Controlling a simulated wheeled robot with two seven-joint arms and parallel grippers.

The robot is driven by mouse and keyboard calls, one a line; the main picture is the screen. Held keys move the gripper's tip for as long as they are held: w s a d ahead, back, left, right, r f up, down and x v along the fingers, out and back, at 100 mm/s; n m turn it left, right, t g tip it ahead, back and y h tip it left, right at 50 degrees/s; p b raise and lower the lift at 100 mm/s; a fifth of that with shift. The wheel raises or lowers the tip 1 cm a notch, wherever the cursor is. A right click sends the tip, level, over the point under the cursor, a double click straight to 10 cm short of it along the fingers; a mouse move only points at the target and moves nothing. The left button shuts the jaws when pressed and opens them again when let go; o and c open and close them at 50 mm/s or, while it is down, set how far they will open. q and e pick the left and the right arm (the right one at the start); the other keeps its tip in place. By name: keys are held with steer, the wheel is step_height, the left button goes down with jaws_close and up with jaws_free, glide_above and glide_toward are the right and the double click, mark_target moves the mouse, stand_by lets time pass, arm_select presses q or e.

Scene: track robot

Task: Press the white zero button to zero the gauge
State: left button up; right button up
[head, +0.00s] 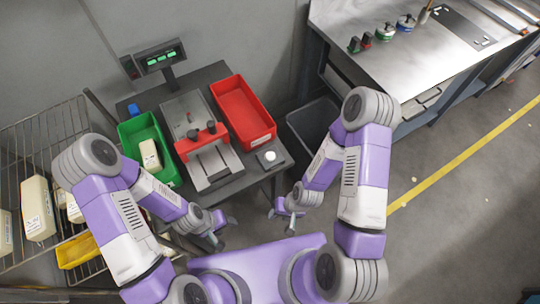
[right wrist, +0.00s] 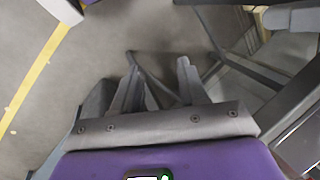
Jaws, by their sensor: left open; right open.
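The white zero button (head: 270,156) is a small round white cap on a dark box at the front right corner of the dark table. The gauge is a metal fixture (head: 203,150) with dark and red parts in the middle of that table. A display (head: 160,61) with green digits stands on a post behind it. My right gripper (head: 281,213) is open and empty, in front of the table and below the button in the head view; it also shows open in the right wrist view (right wrist: 160,80). My left gripper (head: 224,230) is open and empty, further left. Neither touches the button.
A green bin (head: 163,126) with a pale block (head: 149,154) stands left of the fixture, a red bin (head: 243,110) right of it. A wire rack (head: 40,136) is at the left, a steel workbench (head: 420,60) at the right. The floor at right is clear.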

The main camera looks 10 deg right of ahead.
jaws_close()
stand_by(1.8)
